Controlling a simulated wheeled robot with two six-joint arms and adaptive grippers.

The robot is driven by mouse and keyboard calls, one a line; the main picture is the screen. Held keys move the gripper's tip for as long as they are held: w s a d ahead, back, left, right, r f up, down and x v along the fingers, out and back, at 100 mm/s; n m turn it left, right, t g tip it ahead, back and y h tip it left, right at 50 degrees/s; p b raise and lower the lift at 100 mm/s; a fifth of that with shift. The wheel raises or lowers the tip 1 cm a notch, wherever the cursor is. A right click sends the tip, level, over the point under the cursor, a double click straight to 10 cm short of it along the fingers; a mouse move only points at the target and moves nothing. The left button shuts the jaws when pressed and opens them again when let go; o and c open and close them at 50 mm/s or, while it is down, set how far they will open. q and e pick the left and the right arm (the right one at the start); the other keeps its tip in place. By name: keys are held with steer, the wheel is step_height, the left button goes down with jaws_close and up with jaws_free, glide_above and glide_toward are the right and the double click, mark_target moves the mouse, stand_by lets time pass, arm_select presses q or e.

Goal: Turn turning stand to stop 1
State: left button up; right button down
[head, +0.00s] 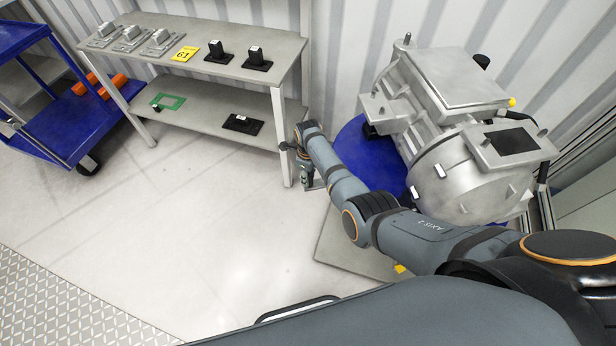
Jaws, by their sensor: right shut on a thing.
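The turning stand has a round blue top (352,150) on a grey base plate (335,245) at the right of the head view. A large silver drive unit (455,105) rests on the blue top. My right arm reaches across in front of the stand from the lower right. My right gripper (306,178) is at the stand's left edge, beside the shelf's right front leg. It is small in the view and shut on a part of the stand; the held part is mostly hidden. My left gripper is not in view.
A grey two-level shelf (215,112) stands at the back, close to the gripper, with silver and black parts and a yellow tag (185,54). A blue cart (50,115) with orange items stands at far left. The floor in the middle is clear.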

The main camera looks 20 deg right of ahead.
steer(key=c, duration=1.4)
jaws_free()
steer(key=shift+w+d, duration=0.2)
steer(key=o, duration=0.4)
steer(key=shift+w, duration=0.1)
steer(key=shift+r, duration=0.2)
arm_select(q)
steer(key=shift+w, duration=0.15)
arm_select(e)
step_height(320, 180, up, 12)
steer(key=shift+f, duration=0.2)
steer(key=shift+f, duration=0.1)
